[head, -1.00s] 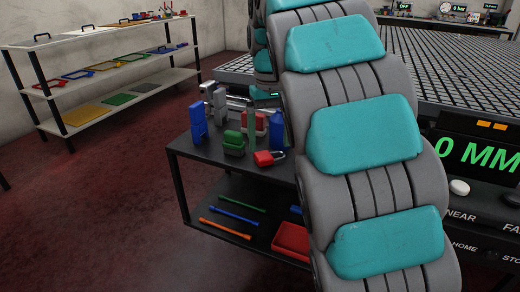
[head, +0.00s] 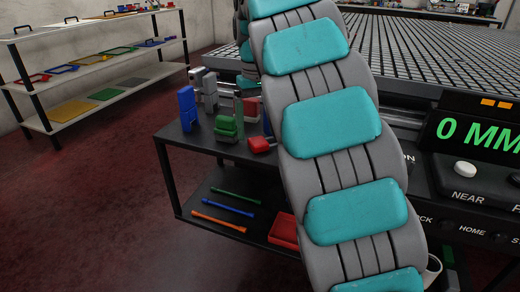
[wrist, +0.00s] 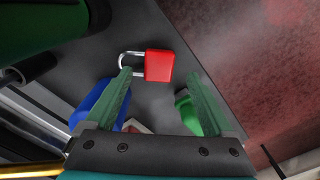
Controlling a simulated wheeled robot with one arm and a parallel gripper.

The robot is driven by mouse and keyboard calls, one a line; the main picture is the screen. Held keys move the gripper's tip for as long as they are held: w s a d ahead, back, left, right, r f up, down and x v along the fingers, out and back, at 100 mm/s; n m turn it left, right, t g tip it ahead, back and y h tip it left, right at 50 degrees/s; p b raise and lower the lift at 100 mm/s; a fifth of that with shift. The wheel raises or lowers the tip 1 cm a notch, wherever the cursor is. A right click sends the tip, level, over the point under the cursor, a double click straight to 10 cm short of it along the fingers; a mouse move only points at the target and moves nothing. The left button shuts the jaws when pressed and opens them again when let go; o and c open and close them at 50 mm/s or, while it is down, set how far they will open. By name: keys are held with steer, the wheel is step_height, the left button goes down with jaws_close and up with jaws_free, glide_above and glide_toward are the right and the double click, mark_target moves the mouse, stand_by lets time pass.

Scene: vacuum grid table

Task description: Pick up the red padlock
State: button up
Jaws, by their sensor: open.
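The red padlock (wrist: 159,65) lies on the dark top of a small table, its silver shackle pointing left in the wrist view. It also shows in the head view (head: 259,145), where my arm partly hides it. My gripper (wrist: 165,85) is open, with its two green fingers on either side below the padlock in the wrist view. The padlock is ahead of the fingertips and apart from them, nearer the left finger's line. Nothing is held between the fingers.
A blue object (head: 188,108) and green object (head: 229,122) stand on the table (head: 183,140) near the padlock. A lower shelf holds colored rods (head: 227,213) and a red tray (head: 284,231). The large grid table (head: 430,62) stands at right. Red floor (head: 80,220) is open at left.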

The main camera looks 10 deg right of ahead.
mark_target(266, 143)
steer(key=shift+f, duration=1.35)
jaws_close()
